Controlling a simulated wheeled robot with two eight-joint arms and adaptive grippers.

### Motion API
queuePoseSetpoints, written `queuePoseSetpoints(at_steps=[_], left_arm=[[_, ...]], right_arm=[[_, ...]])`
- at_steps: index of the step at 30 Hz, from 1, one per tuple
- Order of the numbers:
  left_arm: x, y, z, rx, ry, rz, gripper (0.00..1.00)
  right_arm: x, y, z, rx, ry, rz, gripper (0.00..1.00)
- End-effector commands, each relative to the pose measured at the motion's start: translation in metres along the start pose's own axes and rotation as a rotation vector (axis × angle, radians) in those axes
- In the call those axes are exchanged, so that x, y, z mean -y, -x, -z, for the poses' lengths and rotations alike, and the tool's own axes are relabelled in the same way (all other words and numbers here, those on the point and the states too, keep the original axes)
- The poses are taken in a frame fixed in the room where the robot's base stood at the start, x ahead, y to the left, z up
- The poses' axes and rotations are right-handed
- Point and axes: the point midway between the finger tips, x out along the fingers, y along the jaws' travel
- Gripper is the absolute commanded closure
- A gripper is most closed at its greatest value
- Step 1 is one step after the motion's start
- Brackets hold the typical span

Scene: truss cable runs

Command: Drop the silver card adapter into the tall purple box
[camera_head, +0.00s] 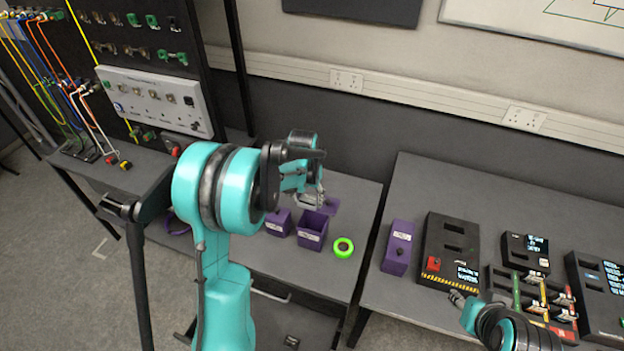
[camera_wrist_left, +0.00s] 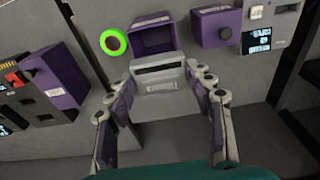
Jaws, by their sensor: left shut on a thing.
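The silver card adapter (camera_wrist_left: 158,75) sits between the fingers of my left gripper (camera_wrist_left: 165,110) in the left wrist view. The gripper is shut on it. In the head view my left gripper (camera_head: 308,196) hangs over the back of the purple boxes; the adapter is hard to make out there. The open purple box (camera_head: 312,232) stands on the left table with its mouth up. It also shows in the left wrist view (camera_wrist_left: 150,38), just beyond the adapter, which overlaps its near edge. My right gripper (camera_head: 459,298) is partly seen at lower right; its jaws are unclear.
A smaller purple box (camera_head: 278,223) stands left of the open one, and a green tape ring (camera_head: 343,247) lies right of it. A gap separates the tables.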

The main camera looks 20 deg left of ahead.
Motion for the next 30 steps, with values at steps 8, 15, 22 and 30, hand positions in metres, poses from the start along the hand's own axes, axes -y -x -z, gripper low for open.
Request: queuePoseSetpoints(at_steps=[8,15,22,30], left_arm=[[0.001,-0.016,-0.001,0.0,0.001,0.0,0.76],[0.001,-0.046,-0.005,0.0,0.001,0.0,0.76],[0.001,-0.059,-0.006,0.0,0.001,0.0,0.76],[0.001,-0.058,-0.006,0.0,0.001,0.0,0.34]], right_arm=[[0.0,-0.009,-0.007,0.0,0.0,0.0,0.6],[0.0,-0.024,-0.018,0.0,0.0,0.0,0.6],[0.0,-0.03,-0.022,0.0,0.0,0.0,0.6],[0.0,-0.029,-0.021,0.0,0.0,0.0,0.6]])
